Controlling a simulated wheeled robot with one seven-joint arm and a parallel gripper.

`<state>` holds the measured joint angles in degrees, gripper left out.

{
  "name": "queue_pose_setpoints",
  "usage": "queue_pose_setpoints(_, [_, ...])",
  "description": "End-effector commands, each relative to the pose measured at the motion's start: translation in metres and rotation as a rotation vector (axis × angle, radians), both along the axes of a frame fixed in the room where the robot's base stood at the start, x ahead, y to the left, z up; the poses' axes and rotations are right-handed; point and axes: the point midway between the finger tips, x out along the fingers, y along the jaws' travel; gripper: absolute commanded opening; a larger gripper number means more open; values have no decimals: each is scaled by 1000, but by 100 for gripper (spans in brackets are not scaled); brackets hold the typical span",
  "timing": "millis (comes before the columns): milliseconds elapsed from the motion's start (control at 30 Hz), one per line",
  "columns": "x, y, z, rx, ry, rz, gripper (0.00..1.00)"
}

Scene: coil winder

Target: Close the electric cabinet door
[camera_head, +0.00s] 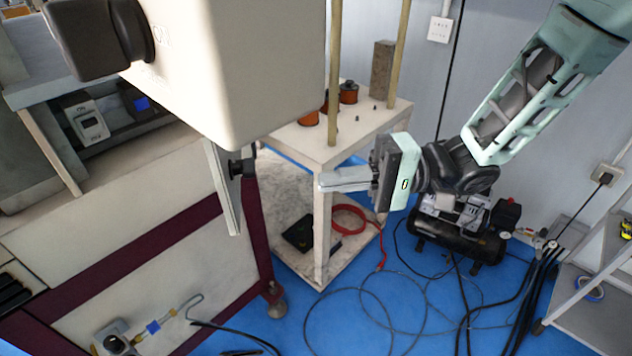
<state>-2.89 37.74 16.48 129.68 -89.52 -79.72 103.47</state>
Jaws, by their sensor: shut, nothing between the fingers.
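The electric cabinet door (224,190) shows as a narrow, light panel seen almost edge-on, standing out from the right end of the machine. A black latch or knob (241,167) sticks out from its right face. Its upper part is hidden behind a large beige box. The cabinet opening (120,130) to the left shows electrical parts inside, so the door stands open. My gripper (324,182) is to the right of the door, fingers pointing left towards the latch. The fingers are shut and empty, with a clear gap between them and the latch.
The beige box (240,70) fills the upper left foreground. A white cart (345,145) with upright posts and orange spools stands behind my gripper. A black compressor (455,235) and loose cables lie on the blue floor to the right. Metal shelving (590,310) stands at the lower right.

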Motion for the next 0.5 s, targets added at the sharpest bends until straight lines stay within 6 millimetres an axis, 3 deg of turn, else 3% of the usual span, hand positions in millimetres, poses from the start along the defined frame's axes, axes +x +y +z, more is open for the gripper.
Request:
queue_pose_setpoints(300, [-16, 65, 1, 0, 0, 4, 0])
queue_pose_setpoints(500, [-23, 98, 1, -1, 0, 1, 0])
